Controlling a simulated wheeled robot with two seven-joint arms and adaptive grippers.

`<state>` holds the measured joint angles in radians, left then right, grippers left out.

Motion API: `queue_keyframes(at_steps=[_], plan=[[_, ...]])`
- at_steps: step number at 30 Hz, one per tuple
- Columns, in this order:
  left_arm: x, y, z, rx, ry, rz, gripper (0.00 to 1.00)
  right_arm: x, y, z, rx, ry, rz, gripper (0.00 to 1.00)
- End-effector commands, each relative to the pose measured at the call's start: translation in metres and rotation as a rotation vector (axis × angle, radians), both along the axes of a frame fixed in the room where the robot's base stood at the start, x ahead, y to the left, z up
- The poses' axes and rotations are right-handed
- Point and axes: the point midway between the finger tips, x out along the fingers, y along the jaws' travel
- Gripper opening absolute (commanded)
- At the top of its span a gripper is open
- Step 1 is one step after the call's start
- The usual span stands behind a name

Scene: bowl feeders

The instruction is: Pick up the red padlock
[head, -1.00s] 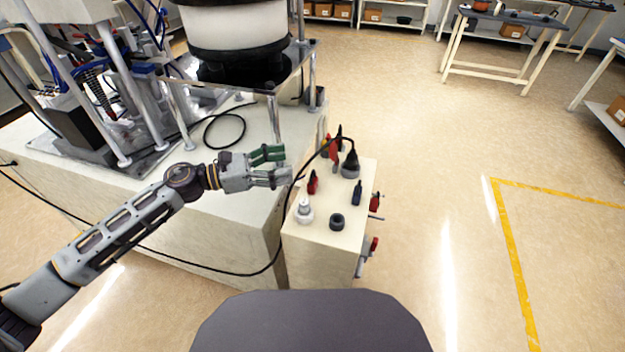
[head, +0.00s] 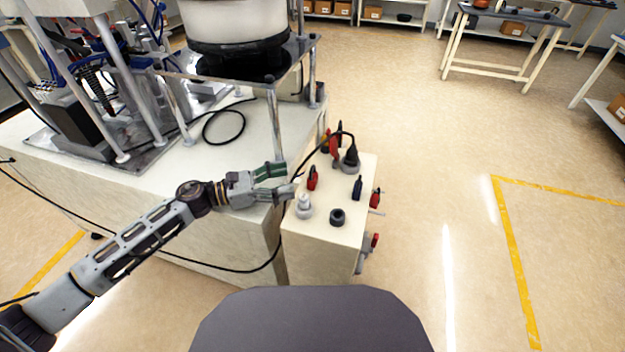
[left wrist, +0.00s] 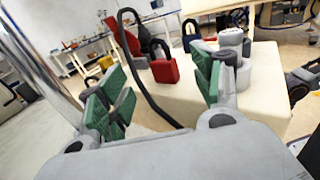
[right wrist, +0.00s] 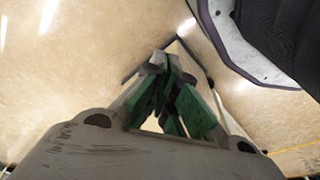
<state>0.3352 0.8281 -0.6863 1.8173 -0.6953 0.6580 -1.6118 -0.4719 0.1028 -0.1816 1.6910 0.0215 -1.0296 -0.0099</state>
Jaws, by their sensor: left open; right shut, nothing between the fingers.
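The red padlock (head: 312,181) stands on top of the cream box, near its left edge. In the left wrist view the red padlock (left wrist: 165,70) shows ahead, between my open fingers but beyond their tips. My left gripper (head: 284,181) is open and empty, just left of the padlock and apart from it; it also shows in the left wrist view (left wrist: 160,88). My right gripper (right wrist: 172,95) is shut and empty in the right wrist view, low and away from the box; the head view does not show it.
A black cable (left wrist: 145,75) arches close to the left fingers. Open floor lies right.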

Motion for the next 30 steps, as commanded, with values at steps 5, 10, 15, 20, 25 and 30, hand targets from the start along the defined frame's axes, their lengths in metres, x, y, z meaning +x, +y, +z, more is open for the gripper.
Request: queue_keyframes(at_steps=[5,10,15,20,25,30], plan=[[0.004,-0.013,-0.003,-0.002,-0.001,-0.002,0.66,-0.005,0.002,0.005,0.004,0.006,0.000,0.00],[0.006,-0.022,-0.003,0.000,-0.001,0.000,0.66,-0.011,0.001,-0.003,0.002,0.014,-0.001,0.00],[0.007,-0.024,-0.003,0.000,0.000,0.000,0.66,-0.011,0.001,-0.005,0.001,0.014,-0.001,0.00],[0.007,-0.024,-0.003,0.000,0.000,0.000,0.66,-0.005,0.001,-0.003,0.002,0.006,-0.001,0.00],[0.008,-0.027,-0.003,-0.001,0.000,-0.001,0.66,0.000,0.001,0.000,0.002,-0.004,-0.002,0.00],[0.011,-0.038,-0.003,-0.001,0.001,-0.002,0.66,0.003,0.001,0.001,0.002,-0.009,-0.002,0.00]])
